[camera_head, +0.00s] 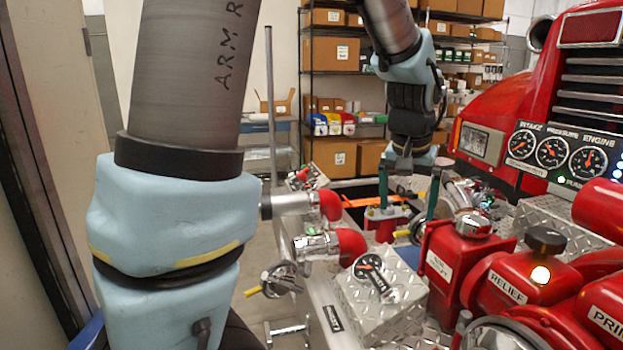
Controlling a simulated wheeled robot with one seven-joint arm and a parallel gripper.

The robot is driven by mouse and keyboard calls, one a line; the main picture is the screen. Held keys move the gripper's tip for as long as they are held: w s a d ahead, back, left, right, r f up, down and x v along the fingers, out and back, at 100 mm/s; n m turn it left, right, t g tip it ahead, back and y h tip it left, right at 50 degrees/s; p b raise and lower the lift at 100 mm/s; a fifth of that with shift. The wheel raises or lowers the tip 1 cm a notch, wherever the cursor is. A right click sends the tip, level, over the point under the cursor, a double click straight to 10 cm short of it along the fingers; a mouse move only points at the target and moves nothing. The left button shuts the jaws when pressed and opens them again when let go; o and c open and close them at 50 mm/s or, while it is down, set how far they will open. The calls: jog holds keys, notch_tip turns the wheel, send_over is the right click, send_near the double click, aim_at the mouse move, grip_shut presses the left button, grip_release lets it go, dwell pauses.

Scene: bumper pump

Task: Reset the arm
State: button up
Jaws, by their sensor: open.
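My arm shows in the head view, with a large grey link and pale blue joint covers on the left. It comes back into view at the top centre and ends in a dark wrist. My gripper (408,190) points down over the far part of the pump deck. Its two dark green fingers are spread apart, with nothing seen between them. A small red block-like part (386,222) of the pump stands just below the left finger; I cannot tell whether they touch.
The red pump with a relief valve (508,287) fills the lower right. A gauge box (378,308) and red-capped pipes (322,246) stand nearer. A red truck front with gauges (553,152) rises at right. Shelves of boxes (335,54) stand behind. Floor shows at lower centre-left.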

jog(key=s+a+f+n, duration=0.1)
jog(key=a+f, duration=0.2)
jog(key=a, duration=0.5)
jog(key=s+a+f+n+y, duration=0.1)
jog(key=s+a+f+n, duration=0.1)
jog(key=a, duration=0.7)
jog(key=s+a+f+n+g, duration=0.1)
jog(key=s+a+f, duration=0.1)
jog(key=a, duration=0.7)
jog(key=shift+f+n, duration=0.4)
jog(key=shift+f, duration=0.5)
